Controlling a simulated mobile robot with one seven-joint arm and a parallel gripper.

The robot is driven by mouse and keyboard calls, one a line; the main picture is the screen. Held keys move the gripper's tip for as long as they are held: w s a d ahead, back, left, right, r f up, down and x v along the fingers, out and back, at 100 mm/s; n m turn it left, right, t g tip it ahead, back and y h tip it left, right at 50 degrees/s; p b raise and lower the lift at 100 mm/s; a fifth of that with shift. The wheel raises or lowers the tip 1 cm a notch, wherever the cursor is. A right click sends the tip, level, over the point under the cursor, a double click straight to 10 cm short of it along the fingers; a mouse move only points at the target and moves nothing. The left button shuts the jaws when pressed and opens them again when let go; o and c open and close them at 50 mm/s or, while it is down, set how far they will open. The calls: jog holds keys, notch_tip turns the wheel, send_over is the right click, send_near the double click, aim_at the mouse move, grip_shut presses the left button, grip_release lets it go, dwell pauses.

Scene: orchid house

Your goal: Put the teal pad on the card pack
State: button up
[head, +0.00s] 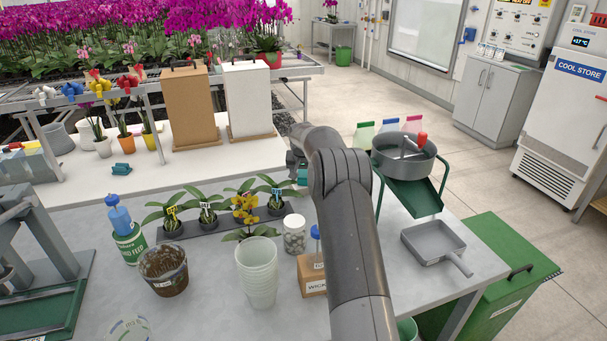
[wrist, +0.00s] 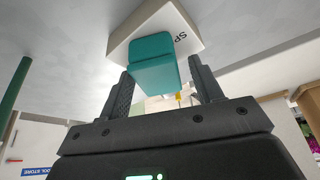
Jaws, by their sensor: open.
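The teal pad (wrist: 153,76) is a small block with rounded edges, in the middle of the wrist view. It lies against a white pack (wrist: 182,22) with dark letters starting "SP". This looks like the card pack, and the pad covers part of it. My gripper (wrist: 161,78) is open, with one finger on each side of the pad and a visible gap at the right finger. A bit of teal (head: 302,174) shows beside my arm in the head view. My arm hides the pack and most of the gripper there.
Potted orchids (head: 245,207), a white jar (head: 294,235), clear cups (head: 257,272) and a small brown box (head: 312,275) stand left of my arm. A green stand with a grey pan (head: 403,158) and a grey dustpan (head: 434,243) are to the right.

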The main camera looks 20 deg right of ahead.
jog(key=shift+r, duration=0.15)
jog(key=s+a+r+n, duration=0.1)
jog(key=s+a+r, duration=0.2)
jog(key=s+r, duration=0.55)
jog(key=s+a+r, duration=0.4)
jog(key=s+r, duration=0.2)
jog(key=r, duration=0.6)
jog(key=s+a+r+n, duration=0.1)
jog(key=s+a+r, duration=0.15)
jog(key=s, duration=0.55)
jog(key=s+a+r, duration=0.2)
jog(key=s+r, duration=0.1)
jog(key=s, duration=0.4)
jog(key=s+a+f, duration=0.1)
jog(key=s+f, duration=0.1)
jog(key=s, duration=0.7)
jog(key=s+a+f+n+t+y, duration=0.1)
jog(key=s+a+f, duration=0.1)
jog(key=s, duration=0.7)
jog(key=s+a+f+n, duration=0.1)
jog(key=s+f, duration=0.2)
jog(key=s, duration=0.6)
jog(key=shift+a+f+t+y, duration=0.2)
jog(key=shift+a+t+y, duration=0.1)
jog(key=shift+a+y, duration=0.1)
